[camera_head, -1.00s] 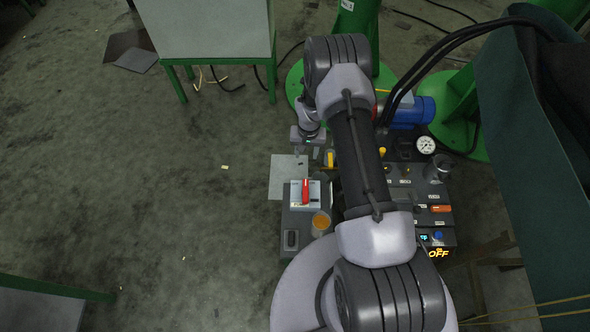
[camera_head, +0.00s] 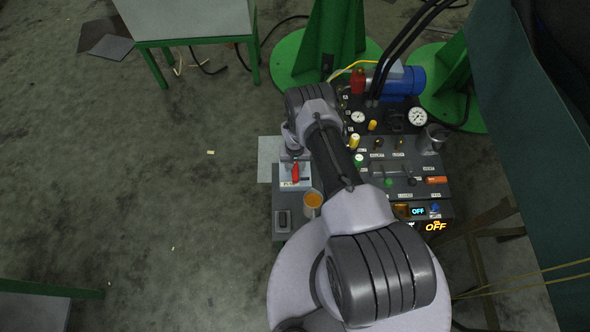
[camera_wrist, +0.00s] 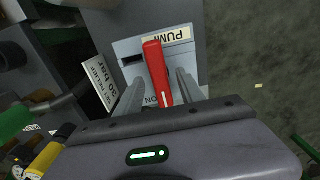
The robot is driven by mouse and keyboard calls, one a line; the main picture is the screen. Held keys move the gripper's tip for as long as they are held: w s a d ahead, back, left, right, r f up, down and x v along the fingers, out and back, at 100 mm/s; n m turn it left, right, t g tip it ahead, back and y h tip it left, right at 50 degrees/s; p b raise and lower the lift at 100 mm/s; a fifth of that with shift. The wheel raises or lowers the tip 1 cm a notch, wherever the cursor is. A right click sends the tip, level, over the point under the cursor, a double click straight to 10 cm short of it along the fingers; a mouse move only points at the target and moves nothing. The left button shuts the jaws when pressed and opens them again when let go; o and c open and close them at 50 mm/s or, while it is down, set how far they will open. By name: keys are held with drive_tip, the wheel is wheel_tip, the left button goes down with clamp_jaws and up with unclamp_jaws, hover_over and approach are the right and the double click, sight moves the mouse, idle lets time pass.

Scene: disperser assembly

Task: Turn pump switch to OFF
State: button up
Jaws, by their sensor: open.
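The pump switch is a red lever (camera_head: 295,172) on a light plate at the left part of the dark machine. In the wrist view the red lever (camera_wrist: 157,72) lies lengthwise on its plate. A PUMP label (camera_wrist: 168,38), upside down, is by its far end, and a partly hidden ON mark (camera_wrist: 151,100) is by its near end. My gripper (camera_wrist: 160,78) is open, with one grey finger on each side of the lever. I cannot tell whether either finger touches it. In the head view my gripper (camera_head: 290,153) is at the switch, mostly hidden by my wrist.
A cup of orange liquid (camera_head: 313,200) stands just below the switch. Right of my arm are gauges, knobs, a blue motor (camera_head: 405,82) and a lit OFF sign (camera_head: 435,226). A SET RELIEF label (camera_wrist: 102,82) is beside the plate. Open floor lies to the left.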

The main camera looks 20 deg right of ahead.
drive_tip(key=shift+f, duration=0.35)
clamp_jaws()
